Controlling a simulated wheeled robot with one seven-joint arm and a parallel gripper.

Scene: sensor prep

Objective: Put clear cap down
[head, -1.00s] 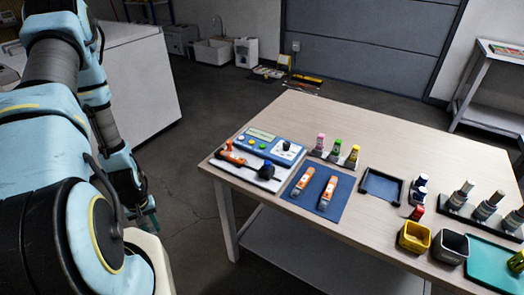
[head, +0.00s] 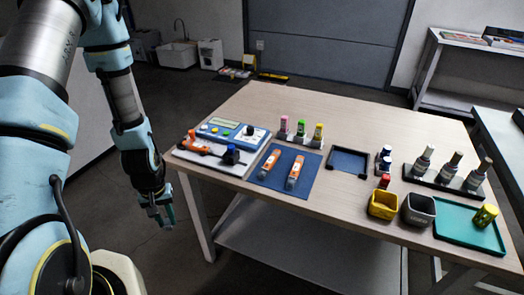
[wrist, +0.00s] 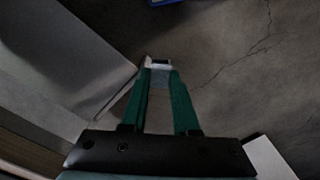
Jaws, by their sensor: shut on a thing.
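My gripper (head: 160,212) hangs off the left side of the table, over the floor, with its fingers pointing down. In the wrist view my green fingers (wrist: 159,90) are closed in on a small pale grey, see-through-looking piece, which I take to be the clear cap (wrist: 159,74), at their tips. In the head view the cap is too small and dark to make out. The work table (head: 345,122) stands to the right of my gripper.
A blue mat (head: 277,181) bears two orange-white tools. Left of it is a blue instrument panel (head: 228,132). A dark blue-lined tray (head: 348,161) looks empty. A yellow bin (head: 383,204), a grey bin (head: 417,209) and a teal tray (head: 455,233) line the front right.

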